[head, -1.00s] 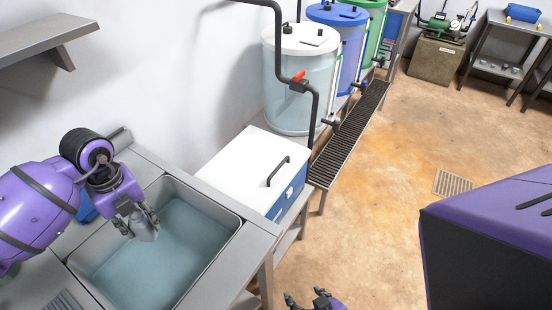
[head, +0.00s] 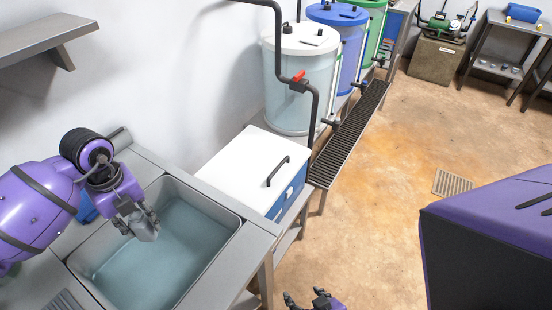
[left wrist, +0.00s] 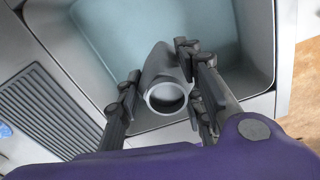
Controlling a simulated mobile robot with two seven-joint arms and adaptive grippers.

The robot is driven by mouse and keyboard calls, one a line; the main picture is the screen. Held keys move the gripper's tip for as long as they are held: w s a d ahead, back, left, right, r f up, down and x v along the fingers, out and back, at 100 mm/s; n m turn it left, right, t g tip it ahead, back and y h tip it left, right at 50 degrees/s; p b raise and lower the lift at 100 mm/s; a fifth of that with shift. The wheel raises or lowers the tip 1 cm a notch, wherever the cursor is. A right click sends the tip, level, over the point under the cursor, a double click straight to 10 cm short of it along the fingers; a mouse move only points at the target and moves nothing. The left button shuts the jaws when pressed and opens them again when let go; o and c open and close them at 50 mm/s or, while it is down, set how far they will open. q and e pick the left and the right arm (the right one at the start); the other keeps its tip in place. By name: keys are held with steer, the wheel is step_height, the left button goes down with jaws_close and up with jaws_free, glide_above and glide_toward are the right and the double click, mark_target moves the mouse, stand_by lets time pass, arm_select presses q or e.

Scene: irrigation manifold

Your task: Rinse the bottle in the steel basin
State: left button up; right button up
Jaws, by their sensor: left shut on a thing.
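The grey bottle (head: 147,229) is in my left gripper (head: 138,222), above the water in the steel basin (head: 228,246). In the left wrist view the bottle (left wrist: 157,66) sits between the two dark fingers of the left gripper (left wrist: 160,88), with a round, dark-centred end facing the camera. The fingers hide part of its sides. The basin (left wrist: 252,40) spreads beneath it, with pale blue water inside. My right gripper (head: 306,299) shows at the bottom edge of the head view, fingers apart and empty, away from the basin and partly cut off.
A white-lidded blue box (head: 236,168) stands right of the basin. White (head: 298,95), blue (head: 345,45) and green tanks line the wall behind a grated channel (head: 350,130). A shelf (head: 40,38) is upper left. The floor (head: 400,160) is open.

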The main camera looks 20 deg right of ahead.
mark_target(133, 216)
arm_select(q)
steer(key=shift+r, duration=0.15)
steer(key=shift+r, duration=1.9)
